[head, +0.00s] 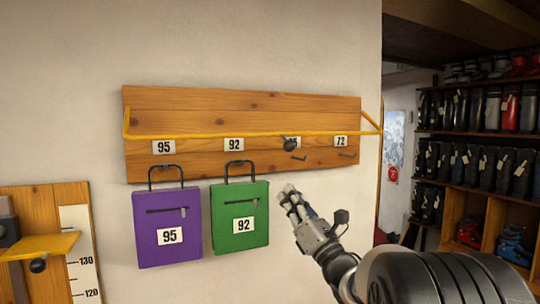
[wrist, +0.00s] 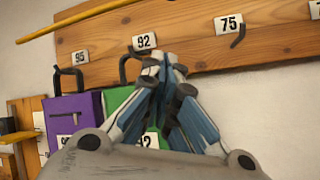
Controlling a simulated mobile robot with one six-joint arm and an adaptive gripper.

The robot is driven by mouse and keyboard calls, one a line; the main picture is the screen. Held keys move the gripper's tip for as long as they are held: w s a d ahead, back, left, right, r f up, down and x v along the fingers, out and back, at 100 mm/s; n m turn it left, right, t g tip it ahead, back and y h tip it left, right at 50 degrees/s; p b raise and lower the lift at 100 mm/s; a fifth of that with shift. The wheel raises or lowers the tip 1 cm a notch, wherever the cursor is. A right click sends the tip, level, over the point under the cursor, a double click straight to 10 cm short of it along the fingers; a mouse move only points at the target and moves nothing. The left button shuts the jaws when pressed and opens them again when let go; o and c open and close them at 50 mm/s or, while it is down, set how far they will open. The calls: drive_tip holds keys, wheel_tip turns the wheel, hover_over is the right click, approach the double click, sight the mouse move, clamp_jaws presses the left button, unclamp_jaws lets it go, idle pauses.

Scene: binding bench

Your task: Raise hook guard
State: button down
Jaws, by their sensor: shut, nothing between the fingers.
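The hook guard (head: 215,136) is a yellow bar on angled side arms, running level across the wooden hook board (head: 200,103) in front of the number tags. A dark round knob (head: 290,144) sits on the bar, partly covering the 75 tag. In the wrist view, part of the guard (wrist: 80,19) shows at the upper left; the knob is not seen there. My gripper (head: 287,191) is shut and empty, below the board and to the right of the green bag. Its closed fingertips (wrist: 166,63) fill the middle of the wrist view.
A purple bag (head: 150,245) tagged 95 and a green bag (head: 227,233) tagged 92 hang at the left. The hooks under 75 (head: 299,158) and 72 (head: 347,154) are bare. A measuring board (head: 77,220) stands lower left; boot shelves (head: 480,133) are at right.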

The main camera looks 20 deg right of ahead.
drive_tip(key=w+r+p, duration=0.2)
drive_tip(key=w+r, duration=0.3)
drive_tip(key=r, duration=0.3)
drive_tip(key=shift+n+p, duration=0.3)
drive_tip(key=shift+p, duration=0.1)
drive_tip(key=shift+r, duration=0.15)
idle(0.5)
